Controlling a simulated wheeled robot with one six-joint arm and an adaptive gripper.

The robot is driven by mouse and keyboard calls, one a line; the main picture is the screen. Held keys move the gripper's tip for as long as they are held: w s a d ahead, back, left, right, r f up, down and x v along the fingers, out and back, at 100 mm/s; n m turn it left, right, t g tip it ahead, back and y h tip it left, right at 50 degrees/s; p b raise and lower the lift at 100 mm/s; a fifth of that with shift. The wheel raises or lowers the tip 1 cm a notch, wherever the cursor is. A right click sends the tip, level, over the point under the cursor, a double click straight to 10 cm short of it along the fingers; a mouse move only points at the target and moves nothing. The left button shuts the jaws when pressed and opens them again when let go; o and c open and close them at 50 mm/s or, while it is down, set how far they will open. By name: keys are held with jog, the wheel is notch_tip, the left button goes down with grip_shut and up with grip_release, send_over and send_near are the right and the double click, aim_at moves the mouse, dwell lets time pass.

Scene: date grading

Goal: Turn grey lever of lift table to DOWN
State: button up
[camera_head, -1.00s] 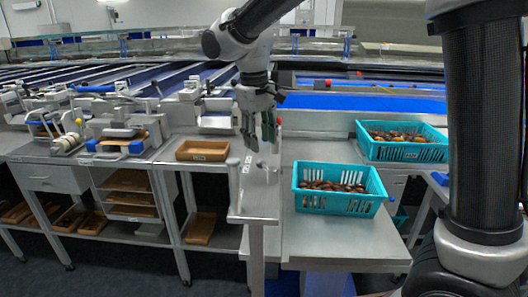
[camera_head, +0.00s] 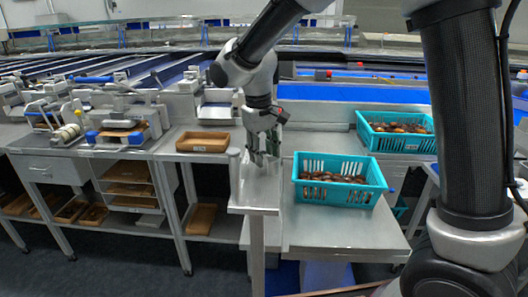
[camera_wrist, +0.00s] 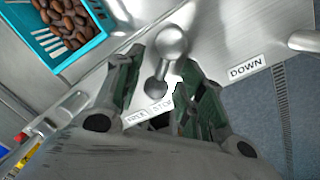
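The grey lever (camera_wrist: 171,42) with a round knob shows in the wrist view, standing on the metal post top of the lift table (camera_head: 260,199). A DOWN label (camera_wrist: 246,67) lies to the right of the lever. A second label (camera_wrist: 150,111), reading STOP at its end, is partly covered by my fingers. My gripper (camera_wrist: 160,72) is open, pointing down, with the lever in the gap between its dark green fingers; firm contact cannot be told. In the head view my gripper (camera_head: 263,158) is low over the post top and largely hides the lever.
A teal crate of dates (camera_head: 340,190) stands on the lift table close to the right of my gripper. Another teal crate (camera_head: 398,143) stands behind it. A wooden tray (camera_head: 202,145) lies on the bench to the left.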

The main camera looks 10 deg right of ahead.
grip_shut()
